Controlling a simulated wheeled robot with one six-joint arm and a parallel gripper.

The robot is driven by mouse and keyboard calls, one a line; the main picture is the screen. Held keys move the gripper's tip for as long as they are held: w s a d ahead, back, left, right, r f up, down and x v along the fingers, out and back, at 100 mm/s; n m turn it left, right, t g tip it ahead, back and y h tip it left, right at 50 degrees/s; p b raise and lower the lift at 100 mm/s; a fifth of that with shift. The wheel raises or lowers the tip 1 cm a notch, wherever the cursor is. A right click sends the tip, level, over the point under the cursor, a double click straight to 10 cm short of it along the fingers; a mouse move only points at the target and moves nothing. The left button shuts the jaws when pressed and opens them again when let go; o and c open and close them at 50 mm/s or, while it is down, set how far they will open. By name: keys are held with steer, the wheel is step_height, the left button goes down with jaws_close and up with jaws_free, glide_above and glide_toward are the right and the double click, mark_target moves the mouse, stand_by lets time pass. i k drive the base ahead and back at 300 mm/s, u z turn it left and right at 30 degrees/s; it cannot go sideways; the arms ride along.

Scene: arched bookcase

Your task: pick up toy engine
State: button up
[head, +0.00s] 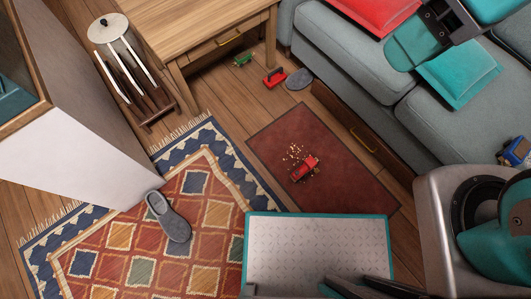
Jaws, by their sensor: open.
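The toy engine (305,168) is small and red, with yellowish parts. It lies on a dark red mat (270,142) on the floor, near the middle of the head view. Small pale bits lie scattered beside it on the mat. Nothing touches or covers it. Teal and black parts of my arm show at the top right and lower right, well apart from the engine. I cannot make out my gripper's fingertips in this view.
A patterned rug (120,238) with a grey slipper (168,217) lies left. A second slipper (299,79), a red toy (275,77) and a green toy (242,60) lie near the desk (195,22). A grey sofa (350,55) stands right, with a blue toy (516,151).

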mark_target(308, 165)
steer(key=u, duration=0.8)
steer(key=k, duration=0.9)
steer(key=u, duration=1.65)
steer(key=i, duration=0.85)
steer(key=z, duration=1.9)
steer(key=i, duration=0.5)
steer(key=u, duration=0.05)
